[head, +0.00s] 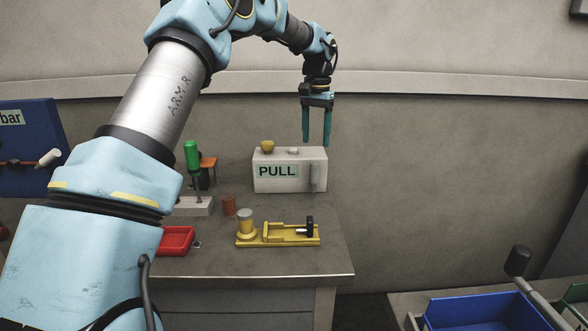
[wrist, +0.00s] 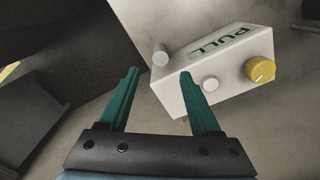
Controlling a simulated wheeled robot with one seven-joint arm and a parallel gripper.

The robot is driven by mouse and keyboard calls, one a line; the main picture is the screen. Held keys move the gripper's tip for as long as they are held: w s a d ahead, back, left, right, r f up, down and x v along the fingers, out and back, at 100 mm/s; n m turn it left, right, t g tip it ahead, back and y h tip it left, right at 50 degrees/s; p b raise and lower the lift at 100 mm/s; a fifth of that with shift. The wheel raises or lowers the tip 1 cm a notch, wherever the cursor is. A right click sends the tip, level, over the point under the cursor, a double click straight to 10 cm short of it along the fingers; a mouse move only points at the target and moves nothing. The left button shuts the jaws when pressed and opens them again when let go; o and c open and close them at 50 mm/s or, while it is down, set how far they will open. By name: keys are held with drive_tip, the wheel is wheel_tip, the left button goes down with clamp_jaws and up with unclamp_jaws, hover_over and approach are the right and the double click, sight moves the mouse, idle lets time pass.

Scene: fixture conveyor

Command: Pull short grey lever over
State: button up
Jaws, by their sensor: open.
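A white box (head: 262,183) marked PULL stands at the back of the bench. The short grey lever (head: 315,178) shows as an upright bar on the right part of its front face. In the wrist view the lever (wrist: 161,55) appears as a grey round end beside the box (wrist: 172,92), just beyond the gap between the fingertips. My gripper (head: 317,143) is open and empty, its teal fingers pointing down by the right end of the box top. In the wrist view my gripper (wrist: 160,73) has its right finger overlapping the box; contact cannot be told.
A yellow knob (head: 267,147) and a pale button (head: 293,150) sit on the box top. A yellow fixture (head: 283,240), a green-handled lever (head: 191,155) and a red tray (head: 179,239) are on the bench. The bench right of the box is clear.

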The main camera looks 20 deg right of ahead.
sight(315, 163)
drive_tip(key=shift+f, duration=0.35)
wheel_tip(315, 163, down, 10)
drive_tip(key=shift+p, duration=1.1)
clamp_jaws()
idle(0.4)
